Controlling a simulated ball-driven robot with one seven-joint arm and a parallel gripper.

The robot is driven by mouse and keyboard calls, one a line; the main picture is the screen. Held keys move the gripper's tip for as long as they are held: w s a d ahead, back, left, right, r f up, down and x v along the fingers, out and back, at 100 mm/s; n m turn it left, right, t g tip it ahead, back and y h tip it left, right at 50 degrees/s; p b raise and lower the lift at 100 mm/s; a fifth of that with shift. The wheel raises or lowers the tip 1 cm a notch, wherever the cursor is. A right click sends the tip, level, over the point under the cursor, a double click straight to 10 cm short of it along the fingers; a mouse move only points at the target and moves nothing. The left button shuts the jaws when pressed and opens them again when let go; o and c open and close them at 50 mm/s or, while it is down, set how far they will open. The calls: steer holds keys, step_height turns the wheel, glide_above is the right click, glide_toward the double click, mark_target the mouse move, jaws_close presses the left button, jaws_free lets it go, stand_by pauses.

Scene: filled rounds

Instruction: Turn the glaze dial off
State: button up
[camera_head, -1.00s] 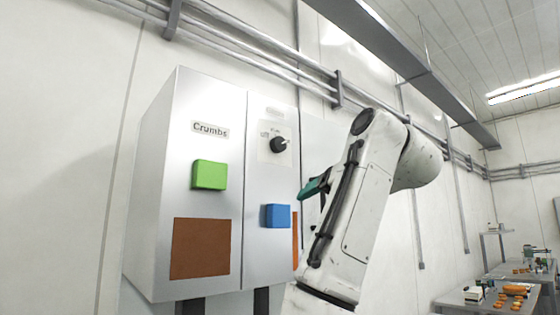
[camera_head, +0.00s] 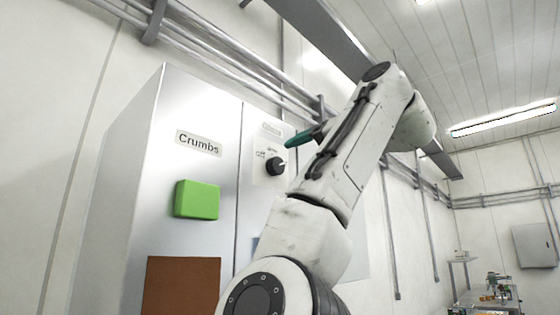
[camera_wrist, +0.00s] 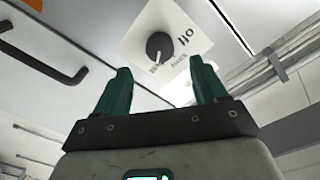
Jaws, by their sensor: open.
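The black dial (camera_head: 275,166) sits on a white plate on the right-hand cabinet panel, below a small sign too faint to read. Its pale pointer mark faces right and slightly up in the head view. My gripper (camera_head: 296,139) is just up and right of the dial there, its teal fingers near the panel. In the wrist view, the dial (camera_wrist: 159,46) shows beyond and between the two spread fingers of my gripper (camera_wrist: 159,67). The fingers are open, empty and apart from the dial. The word "Off" is printed beside the dial, away from its pointer mark.
A green button (camera_head: 196,200) and a brown panel (camera_head: 181,286) are on the left cabinet panel, labelled "Crumbs" (camera_head: 198,143). My arm hides most of the blue button. In the wrist view, a dark handle (camera_wrist: 45,58) is at left. Pipes (camera_head: 225,42) run along the wall above.

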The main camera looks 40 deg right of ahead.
mark_target(279, 166)
steer(key=w+p, duration=0.2)
steer(key=w, duration=0.5)
steer(key=shift+w+d+p, duration=0.1)
steer(key=shift+w+p, duration=0.05)
steer(key=shift+p, duration=0.15)
steer(key=c, duration=1.1)
